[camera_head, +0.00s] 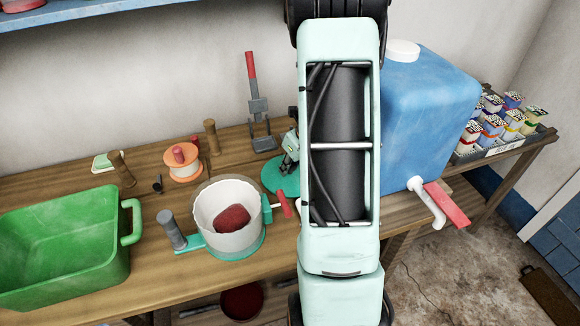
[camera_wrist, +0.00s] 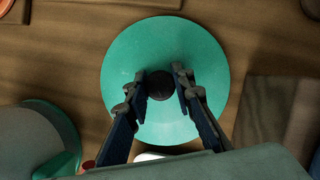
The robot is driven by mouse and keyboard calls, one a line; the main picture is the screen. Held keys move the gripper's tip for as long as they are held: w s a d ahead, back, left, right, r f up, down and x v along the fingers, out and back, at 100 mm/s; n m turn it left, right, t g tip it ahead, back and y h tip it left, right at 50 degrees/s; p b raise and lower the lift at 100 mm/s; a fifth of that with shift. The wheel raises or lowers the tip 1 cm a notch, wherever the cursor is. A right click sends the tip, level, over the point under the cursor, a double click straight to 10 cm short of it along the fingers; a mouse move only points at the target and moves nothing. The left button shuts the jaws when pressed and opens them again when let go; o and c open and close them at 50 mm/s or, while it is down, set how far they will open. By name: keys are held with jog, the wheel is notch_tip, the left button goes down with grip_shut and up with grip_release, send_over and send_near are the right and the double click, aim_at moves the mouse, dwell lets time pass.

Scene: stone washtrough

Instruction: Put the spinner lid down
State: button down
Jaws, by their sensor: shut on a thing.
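The spinner lid is a round teal disc with a dark knob, seen whole in the wrist view (camera_wrist: 160,45). In the head view the lid (camera_head: 272,178) shows only in part behind my arm, over the wooden bench. My gripper (camera_wrist: 158,83) is shut on the lid's knob, one finger on each side. It also shows in the head view (camera_head: 289,160). The lid looks flat and low over the bench; I cannot tell whether it touches the wood. The open spinner bowl (camera_head: 212,200), white with a teal base, stands to the left with a dark red thing (camera_head: 232,218) inside.
A green tub (camera_head: 65,245) stands at the left of the bench. An orange spool (camera_head: 183,167) and a grey stand with a red handle (camera_head: 258,110) are behind. A blue tank (camera_head: 425,100) with a red-handled tap (camera_head: 447,204) stands right. A carton tray (camera_head: 505,146) is beyond.

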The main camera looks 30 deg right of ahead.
jog(key=c, duration=1.7)
grip_release()
jog(key=shift+f, duration=0.1)
jog(key=shift+o, duration=0.2)
jog(key=shift+r, duration=0.3)
jog(key=p+v, duration=0.2)
jog(key=v, duration=0.9)
jog(key=shift+s+r, duration=0.2)
jog(key=shift+r, duration=0.15)
